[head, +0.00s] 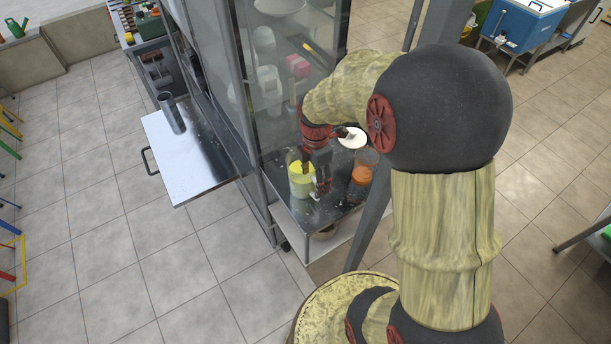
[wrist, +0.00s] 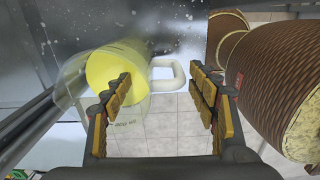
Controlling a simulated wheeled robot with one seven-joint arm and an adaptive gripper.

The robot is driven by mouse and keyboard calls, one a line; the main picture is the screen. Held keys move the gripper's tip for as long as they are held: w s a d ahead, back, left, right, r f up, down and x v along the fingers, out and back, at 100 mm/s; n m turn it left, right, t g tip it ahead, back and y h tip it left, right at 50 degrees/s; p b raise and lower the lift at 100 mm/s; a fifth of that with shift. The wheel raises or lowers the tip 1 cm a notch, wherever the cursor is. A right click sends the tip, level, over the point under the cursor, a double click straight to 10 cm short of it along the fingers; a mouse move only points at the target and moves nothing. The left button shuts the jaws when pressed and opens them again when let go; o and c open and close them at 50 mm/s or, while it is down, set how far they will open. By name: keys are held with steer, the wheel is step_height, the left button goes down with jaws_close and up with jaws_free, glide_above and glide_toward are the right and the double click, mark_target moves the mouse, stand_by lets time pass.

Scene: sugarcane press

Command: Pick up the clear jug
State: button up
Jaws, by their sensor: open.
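The clear jug (head: 300,182) holds yellow contents and stands on the metal shelf beside the glass cabinet. In the wrist view the jug (wrist: 116,72) appears at upper left, with its pale looped handle (wrist: 178,82) pointing right. My gripper (head: 323,178) is at the right side of the jug in the head view. In the wrist view my gripper (wrist: 160,78) is open, and the handle shows in the gap between its two fingers. The left finger overlaps the jug's body in the picture; I cannot tell whether they touch. My gripper partly hides the jug in the head view.
An orange-filled container (head: 361,176) stands just right of my gripper on the metal shelf (head: 330,208). A slanted metal post (head: 375,205) passes in front. The glass cabinet (head: 262,100) is behind. A metal tray (head: 195,145) juts out at left, above open tiled floor.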

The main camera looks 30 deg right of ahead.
steer(key=f, duration=0.8)
steer(key=shift+s+f+b, duration=0.1)
steer(key=shift+s+b, duration=0.25)
steer(key=shift+c, duration=1.2)
steer(key=shift+s, duration=0.1)
jaws_close()
